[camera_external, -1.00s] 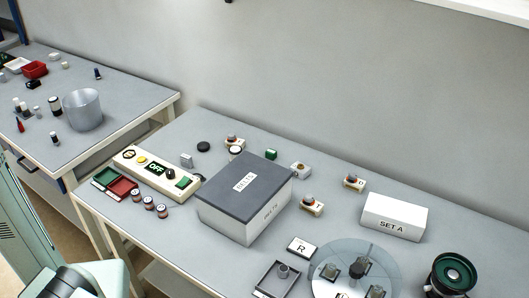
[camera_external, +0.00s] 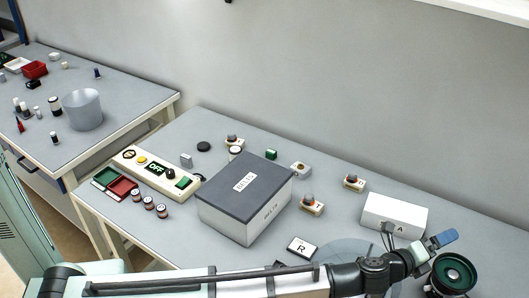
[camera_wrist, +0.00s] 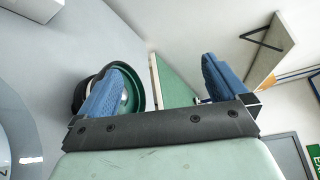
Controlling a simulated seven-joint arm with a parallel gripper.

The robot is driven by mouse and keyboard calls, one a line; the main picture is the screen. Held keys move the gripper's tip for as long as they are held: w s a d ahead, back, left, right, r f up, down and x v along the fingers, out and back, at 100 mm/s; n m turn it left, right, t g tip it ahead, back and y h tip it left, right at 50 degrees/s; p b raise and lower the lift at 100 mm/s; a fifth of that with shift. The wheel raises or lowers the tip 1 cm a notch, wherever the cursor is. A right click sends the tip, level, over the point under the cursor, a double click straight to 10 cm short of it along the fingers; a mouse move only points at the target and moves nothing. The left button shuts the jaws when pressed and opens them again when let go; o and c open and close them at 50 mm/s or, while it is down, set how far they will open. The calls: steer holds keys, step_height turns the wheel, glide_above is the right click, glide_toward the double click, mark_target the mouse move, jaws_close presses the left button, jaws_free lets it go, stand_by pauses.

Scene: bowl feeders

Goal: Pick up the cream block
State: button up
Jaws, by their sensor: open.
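Several small cream blocks stand on the right bench in the external view. One (camera_external: 301,169) lies right of the grey-lidded box with a dark spot on top. Others, at the back (camera_external: 235,142), to the right (camera_external: 354,183) and in front (camera_external: 312,207), carry round grey or reddish parts. I cannot tell which is meant. My gripper (camera_external: 445,239) is at the right, just above and beside the green-black bowl, away from these blocks. In the wrist view its blue fingers (camera_wrist: 162,70) are spread apart with nothing held. No small cream block shows there.
The grey-lidded box (camera_external: 243,181) stands mid-bench. The white SET A box (camera_external: 382,214) is left of my gripper. The green-black bowl (camera_external: 455,272) also shows behind a finger in the wrist view (camera_wrist: 138,88). My arm covers the bench front and much of the clear disc (camera_external: 345,250).

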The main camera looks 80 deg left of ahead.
steer(key=s+a+f+m+g+y, duration=0.15)
steer(key=s+a+f, duration=0.3)
steer(key=a, duration=0.45)
steer(key=s+a+f+m+g+y, duration=0.1)
steer(key=s+a+f+m+y, duration=0.15)
steer(key=s+a, duration=0.45)
steer(key=m+g+y, duration=0.1)
steer(key=m+g, duration=0.3)
steer(key=m, duration=0.1)
glide_toward(310, 205)
steer(key=shift+x, duration=1.1)
steer(key=shift+w+a+f, duration=0.1)
steer(key=shift+f, duration=0.1)
steer(key=shift+x, duration=3.6)
steer(key=shift+r, duration=0.1)
steer(key=c, duration=1.1)
